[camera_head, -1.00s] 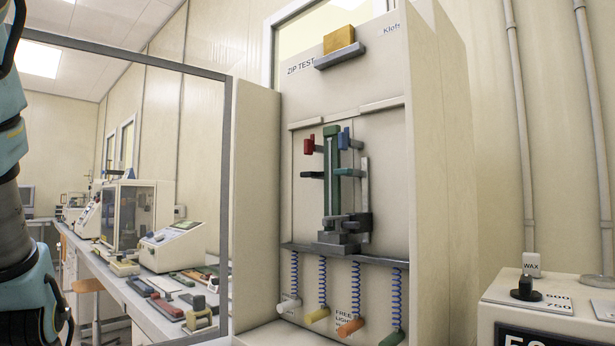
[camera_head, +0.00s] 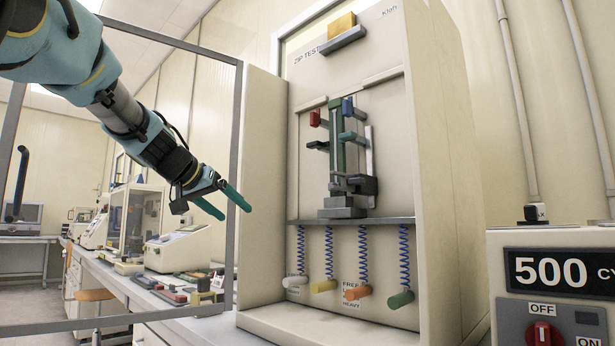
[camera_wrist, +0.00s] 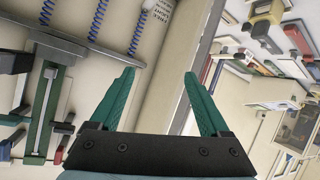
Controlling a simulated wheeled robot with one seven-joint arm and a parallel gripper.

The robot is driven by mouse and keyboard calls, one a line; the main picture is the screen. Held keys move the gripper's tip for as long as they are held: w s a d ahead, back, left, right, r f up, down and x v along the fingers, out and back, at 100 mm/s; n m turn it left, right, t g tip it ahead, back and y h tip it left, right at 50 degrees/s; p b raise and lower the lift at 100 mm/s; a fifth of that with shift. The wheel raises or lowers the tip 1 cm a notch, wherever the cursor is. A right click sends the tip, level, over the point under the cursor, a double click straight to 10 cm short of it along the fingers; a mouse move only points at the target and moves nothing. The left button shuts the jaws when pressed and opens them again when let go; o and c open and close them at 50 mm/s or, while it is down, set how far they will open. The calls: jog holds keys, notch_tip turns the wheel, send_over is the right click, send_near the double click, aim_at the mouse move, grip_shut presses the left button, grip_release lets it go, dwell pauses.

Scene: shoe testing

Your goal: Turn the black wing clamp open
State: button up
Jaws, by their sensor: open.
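The zip tester (camera_head: 437,150) has a green upright post (camera_head: 337,150) with several small clamps. A dark, near-black clamp piece (camera_head: 366,185) sits low on the right of the post; I cannot be sure it is the black wing clamp. A dark arm (camera_head: 317,145) reaches out left higher up, below a red clamp (camera_head: 315,118). A blue clamp (camera_head: 347,107) is at the top. My gripper (camera_head: 227,205) is open and empty, left of the tester and apart from it. In the wrist view, my gripper (camera_wrist: 159,73) shows both green fingers spread, with the dark clamp piece (camera_wrist: 14,64) at the left.
A metal frame (camera_head: 232,150) and the tester's left side panel (camera_head: 262,180) stand close to my gripper. Coloured handles hang on blue springs (camera_head: 363,255) below the tester's ledge (camera_head: 350,221). A counter box reading 500 (camera_head: 550,268) stands at right. A bench with devices (camera_head: 178,250) runs behind.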

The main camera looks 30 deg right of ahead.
aim_at(311, 143)
jog(key=s+d+r+m+g+h+b, duration=0.1)
jog(key=s+d+r+m+h+b, duration=0.2)
jog(key=r, duration=0.5)
jog(key=s+d+r+m+g+h+b, duration=0.1)
jog(key=s+d+r+m+h, duration=0.25)
jog(key=s+r, duration=0.4)
jog(key=shift+w+a+r+p+x, duration=0.2)
jog(key=shift+p+x, duration=0.5)
jog(key=shift+x, duration=1.2)
jog(key=shift+w+d+r+p+x, duration=0.1)
jog(key=shift+w+r+p+x, duration=0.4)
jog(key=shift+x, duration=1.4)
jog(key=shift+w+a+f+p+x, duration=0.15)
jog(key=shift+p+x, duration=0.75)
jog(key=shift+x, duration=1)
jog(key=shift+c, duration=0.3)
grip_shut()
